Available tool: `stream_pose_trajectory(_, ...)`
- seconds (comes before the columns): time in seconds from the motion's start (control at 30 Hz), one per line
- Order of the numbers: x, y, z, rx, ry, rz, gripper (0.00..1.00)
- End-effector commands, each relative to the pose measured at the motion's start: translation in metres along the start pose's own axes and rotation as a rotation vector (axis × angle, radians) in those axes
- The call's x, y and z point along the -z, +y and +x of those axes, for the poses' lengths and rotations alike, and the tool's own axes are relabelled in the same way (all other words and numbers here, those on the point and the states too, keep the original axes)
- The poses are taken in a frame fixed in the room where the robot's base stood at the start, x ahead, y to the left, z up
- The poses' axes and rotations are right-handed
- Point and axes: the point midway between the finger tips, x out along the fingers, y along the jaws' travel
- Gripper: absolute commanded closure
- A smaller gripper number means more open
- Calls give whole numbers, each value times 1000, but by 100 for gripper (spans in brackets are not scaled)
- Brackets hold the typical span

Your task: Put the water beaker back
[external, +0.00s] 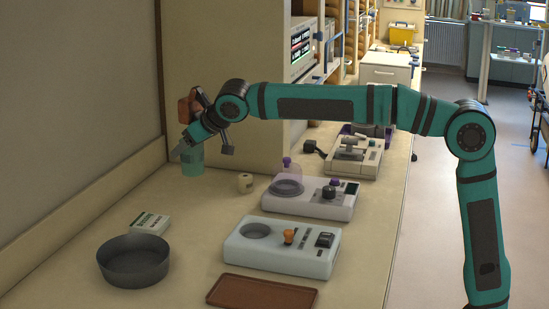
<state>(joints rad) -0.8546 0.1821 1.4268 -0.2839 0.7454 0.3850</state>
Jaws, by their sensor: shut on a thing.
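The water beaker (192,164) is a greenish, translucent cup near the far left of the counter, close to the wall. It looks upright. My gripper (183,152) reaches down to its upper part from the right and is shut on it. My wrist and gripper hide part of the beaker's rim. I cannot tell whether its base touches the counter.
A dark round bowl (133,262), a small white-green box (149,223) and a brown tray (262,292) lie nearer. Devices (283,246) with knobs line the counter's right side. Counter between bowl and devices is clear.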

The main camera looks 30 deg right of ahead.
Motion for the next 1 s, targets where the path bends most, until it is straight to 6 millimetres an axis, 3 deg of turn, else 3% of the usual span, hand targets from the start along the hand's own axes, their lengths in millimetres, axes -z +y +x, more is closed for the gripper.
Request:
stream_pose_trajectory(0.5, -51, -1, 47, 0, -4, -1, 68)
stream_pose_trajectory(1.0, -84, -1, 77, 0, -4, -1, 68)
